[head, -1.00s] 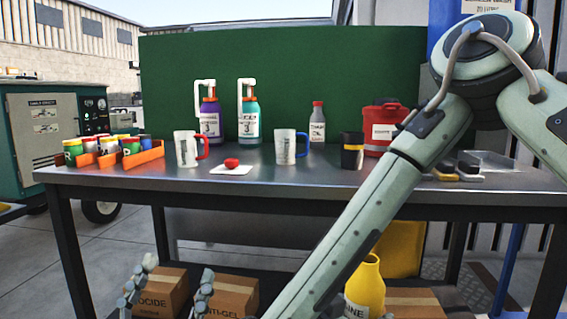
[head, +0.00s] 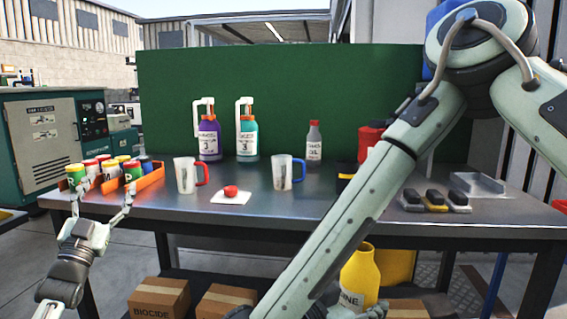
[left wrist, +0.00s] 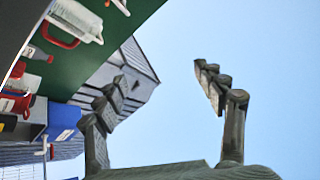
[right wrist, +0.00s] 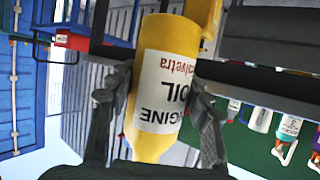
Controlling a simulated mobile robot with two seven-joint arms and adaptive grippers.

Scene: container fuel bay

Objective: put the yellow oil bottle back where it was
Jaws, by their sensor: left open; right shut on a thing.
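My left gripper (head: 104,190) is open and empty, fingers up, in front of the table's left end near the orange tray (head: 148,182). The left wrist view shows only sky between its fingers (left wrist: 165,90).
The table (head: 250,210) bears two mugs, a red item on a white square (head: 232,199), pump bottles, a grey oil bottle (head: 314,142) and a red can (head: 370,138). Boxes (head: 160,299) stand low underneath. Another yellow object (head: 398,266) is behind the held bottle.

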